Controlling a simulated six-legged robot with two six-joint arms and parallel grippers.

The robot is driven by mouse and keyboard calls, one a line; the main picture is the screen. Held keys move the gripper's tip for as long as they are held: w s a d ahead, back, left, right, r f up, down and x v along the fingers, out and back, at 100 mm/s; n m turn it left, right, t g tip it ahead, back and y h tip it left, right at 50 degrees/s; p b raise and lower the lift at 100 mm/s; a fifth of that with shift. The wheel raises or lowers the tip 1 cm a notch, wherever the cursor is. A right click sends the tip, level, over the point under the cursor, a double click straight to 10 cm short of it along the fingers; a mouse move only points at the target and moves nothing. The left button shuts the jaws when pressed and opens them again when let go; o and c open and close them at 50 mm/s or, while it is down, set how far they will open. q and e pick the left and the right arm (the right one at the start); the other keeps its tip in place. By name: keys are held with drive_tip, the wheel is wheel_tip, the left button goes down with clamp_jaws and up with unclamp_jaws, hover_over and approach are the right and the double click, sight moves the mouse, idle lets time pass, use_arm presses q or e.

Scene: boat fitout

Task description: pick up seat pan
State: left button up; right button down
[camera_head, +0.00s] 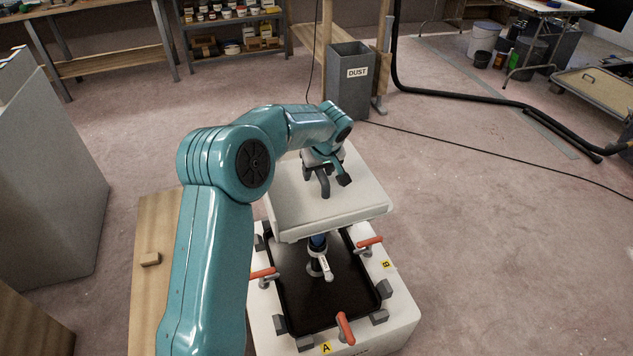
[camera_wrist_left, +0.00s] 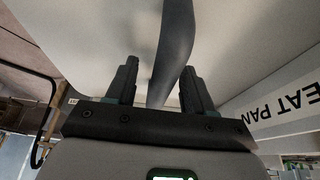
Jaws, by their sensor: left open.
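The seat pan (camera_head: 345,207) is a pale, thick panel over the far part of a white fixture. It hides that part, and I cannot tell what bears it. A dark grey curved handle (camera_head: 324,184) stands on its top. My left gripper (camera_head: 333,178) is over the pan at the handle. In the left wrist view the open fingers (camera_wrist_left: 158,82) stand on either side of the grey handle (camera_wrist_left: 173,50), with gaps beside it. Lettering reading "EAT PAN" shows on the pan's pale edge (camera_wrist_left: 275,110). My right gripper is not in view.
The white fixture (camera_head: 399,329) holds a black tray (camera_head: 310,305) with orange-handled clamps around it. A blue and white upright part (camera_head: 320,262) stands in the tray. A wooden bench (camera_head: 150,225) is at left.

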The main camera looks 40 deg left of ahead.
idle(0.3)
use_arm(q)
clamp_jaws()
idle(1.1)
drive_tip(key=shift+r, duration=0.1)
